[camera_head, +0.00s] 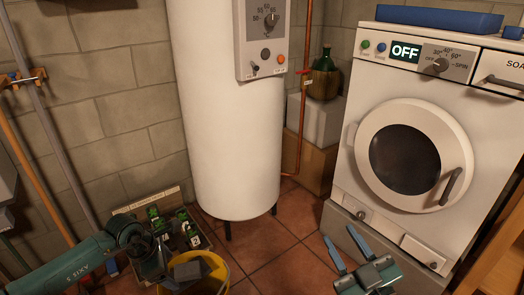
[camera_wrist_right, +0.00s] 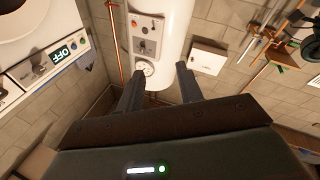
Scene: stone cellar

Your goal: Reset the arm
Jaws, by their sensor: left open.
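My left arm comes in from the lower left in the head view. Its gripper (camera_head: 150,262) hangs low beside a crate and a yellow bucket; its fingers are hard to make out. My right gripper (camera_head: 348,252) is at the bottom, right of centre, in front of the washing machine. Its two blue fingers are spread apart with nothing between them. In the right wrist view the fingers (camera_wrist_right: 159,88) also stand apart and empty, with the white boiler (camera_wrist_right: 162,35) beyond them.
The white boiler (camera_head: 228,120) stands at centre. The washing machine (camera_head: 345,185), its display reading OFF, stands right. The crate (camera_head: 152,270) holds green-marked items. The yellow bucket (camera_head: 215,283) is beside it. Tiled floor (camera_head: 270,245) lies clear before the boiler.

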